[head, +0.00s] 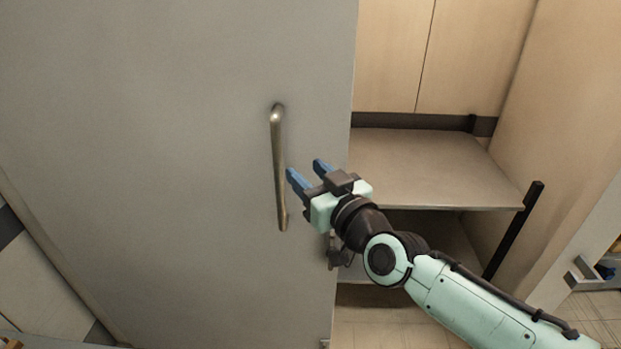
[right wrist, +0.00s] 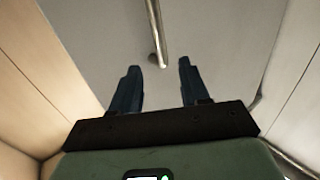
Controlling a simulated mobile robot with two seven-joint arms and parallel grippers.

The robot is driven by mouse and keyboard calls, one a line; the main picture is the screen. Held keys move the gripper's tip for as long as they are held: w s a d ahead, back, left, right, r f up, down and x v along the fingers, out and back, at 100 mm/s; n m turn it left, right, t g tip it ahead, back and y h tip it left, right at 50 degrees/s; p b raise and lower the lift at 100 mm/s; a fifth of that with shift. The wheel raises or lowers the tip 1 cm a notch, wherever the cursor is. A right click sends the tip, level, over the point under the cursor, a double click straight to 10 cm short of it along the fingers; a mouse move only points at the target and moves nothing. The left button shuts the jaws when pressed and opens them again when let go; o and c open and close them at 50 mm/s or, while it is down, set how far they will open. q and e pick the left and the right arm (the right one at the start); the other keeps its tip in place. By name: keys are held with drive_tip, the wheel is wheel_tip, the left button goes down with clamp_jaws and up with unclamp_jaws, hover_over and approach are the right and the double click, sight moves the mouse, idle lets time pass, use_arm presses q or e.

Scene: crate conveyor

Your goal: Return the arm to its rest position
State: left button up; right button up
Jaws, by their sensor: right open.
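My right gripper (head: 306,171) is open and empty, with two blue fingers. In the head view it is just right of the lower part of a metal bar handle (head: 278,160) on a large grey door (head: 180,150). In the right wrist view the open fingers (right wrist: 157,82) point toward the handle (right wrist: 156,30), whose end shows between and beyond the fingertips. The fingers appear apart from the handle. My right arm reaches in from the lower right of the head view. My left gripper is not in view.
Right of the door's edge is an open space with a shelf (head: 430,165) and a lower shelf below it. A dark upright post (head: 514,230) stands at the shelf's right front. A wooden wall (head: 570,100) is on the right. Tiled floor shows at the bottom.

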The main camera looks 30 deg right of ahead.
idle(0.5)
drive_tip(key=w+a+f+g, duration=0.1)
drive_tip(key=w+f+g, duration=0.15)
drive_tip(key=f, duration=0.85)
drive_tip(key=w+f+g, duration=0.2)
drive_tip(key=w+f, duration=0.1)
drive_tip(key=f, duration=0.7)
wheel_tip(320, 180, down, 19)
drive_tip(key=s+a+m+g+y, duration=0.1)
drive_tip(key=s+a+m+g, duration=0.15)
drive_tip(key=g, duration=0.25)
drive_tip(key=s+a+f+g, duration=0.1)
drive_tip(key=s+f+g, duration=0.1)
drive_tip(key=s+f, duration=0.45)
drive_tip(key=s+a+f+g, duration=0.2)
drive_tip(key=s+f, duration=0.2)
drive_tip(key=f, duration=0.6)
drive_tip(key=s+a+f+g, duration=0.1)
drive_tip(key=s+f, duration=0.2)
drive_tip(key=s, duration=0.3)
drive_tip(key=s+a+f+m+g+y, duration=0.1)
drive_tip(key=s+a+f+g, duration=0.1)
drive_tip(key=s+f, duration=0.2)
drive_tip(key=s+a+f+m+g+y, duration=0.1)
drive_tip(key=s+f, duration=0.3)
drive_tip(key=s, duration=0.6)
drive_tip(key=shift+s+a+f+g, duration=0.2)
drive_tip(key=shift+a+g, duration=0.25)
drive_tip(key=shift+g, duration=0.3)
